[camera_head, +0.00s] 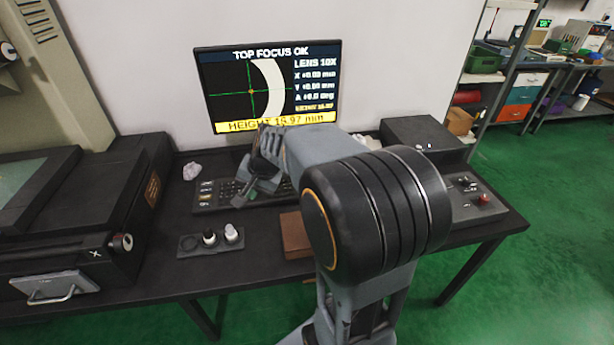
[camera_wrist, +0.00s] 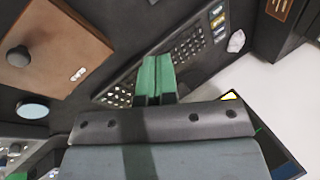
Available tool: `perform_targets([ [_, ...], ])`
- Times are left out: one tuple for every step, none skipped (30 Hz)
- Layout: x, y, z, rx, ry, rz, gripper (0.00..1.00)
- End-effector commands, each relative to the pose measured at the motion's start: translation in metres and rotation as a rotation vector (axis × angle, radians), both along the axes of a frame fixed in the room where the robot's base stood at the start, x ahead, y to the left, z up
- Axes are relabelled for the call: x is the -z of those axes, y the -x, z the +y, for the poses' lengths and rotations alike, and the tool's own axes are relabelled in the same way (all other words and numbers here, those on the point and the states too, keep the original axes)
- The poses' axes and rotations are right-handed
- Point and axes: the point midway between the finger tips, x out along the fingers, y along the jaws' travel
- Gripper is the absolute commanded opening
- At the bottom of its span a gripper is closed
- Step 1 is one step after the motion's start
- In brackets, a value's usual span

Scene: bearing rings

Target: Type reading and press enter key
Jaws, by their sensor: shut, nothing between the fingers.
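The monitor (camera_head: 268,88) on the wall side shows "TOP FOCUS OK" and, in a yellow bar, "HEIGHT 15.97 mm". The dark keyboard (camera_head: 208,198) lies on the bench below it, partly hidden by my arm. In the wrist view the keyboard (camera_wrist: 190,48) runs diagonally, with small pale keys and several coloured keys at its upper right end. My gripper (camera_wrist: 153,78) is shut and empty, its green fingers over the keyboard's middle part. They hide the keys behind them. I cannot tell whether they touch. The enter key cannot be made out.
A brown box (camera_head: 296,232) sits in front of the keyboard, right of a small tray (camera_head: 190,246) with two knob-like pieces. A crumpled white piece (camera_head: 192,171) lies left of the keyboard. A control box with a red knob (camera_head: 484,199) is at right. A large machine stands left.

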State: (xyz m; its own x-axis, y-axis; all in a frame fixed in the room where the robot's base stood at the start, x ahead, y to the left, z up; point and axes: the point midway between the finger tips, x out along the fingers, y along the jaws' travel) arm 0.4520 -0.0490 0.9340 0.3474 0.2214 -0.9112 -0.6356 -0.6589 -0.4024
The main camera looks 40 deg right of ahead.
Motion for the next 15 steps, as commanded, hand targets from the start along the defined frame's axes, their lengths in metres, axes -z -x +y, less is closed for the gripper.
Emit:
perform_targets([
  [-0.004,0.024,0.017,-0.113,0.066,-0.004,0.0],
  [-0.005,0.038,0.024,-0.18,0.106,-0.003,0.0],
  [-0.005,0.055,0.031,-0.26,0.155,-0.001,0.0],
  [-0.004,0.067,0.035,-0.317,0.19,0.0,0.0],
  [-0.003,0.078,0.039,-0.371,0.223,0.001,0.0],
  [-0.002,0.091,0.043,-0.434,0.264,0.002,0.0],
  [0.0,0.1,0.045,-0.478,0.291,0.002,0.0],
  [0.001,0.108,0.047,-0.517,0.316,0.003,0.0],
  [0.002,0.117,0.048,-0.563,0.346,0.003,0.0],
  [0.004,0.123,0.049,-0.594,0.365,0.005,0.0],
  [0.005,0.128,0.049,-0.62,0.382,0.005,0.0],
  [0.006,0.134,0.05,-0.648,0.401,0.005,0.0],
  [0.007,0.137,0.05,-0.667,0.413,0.006,0.0],
  [0.008,0.14,0.05,-0.682,0.423,0.006,0.0],
  [0.009,0.143,0.05,-0.696,0.433,0.007,0.0],
])
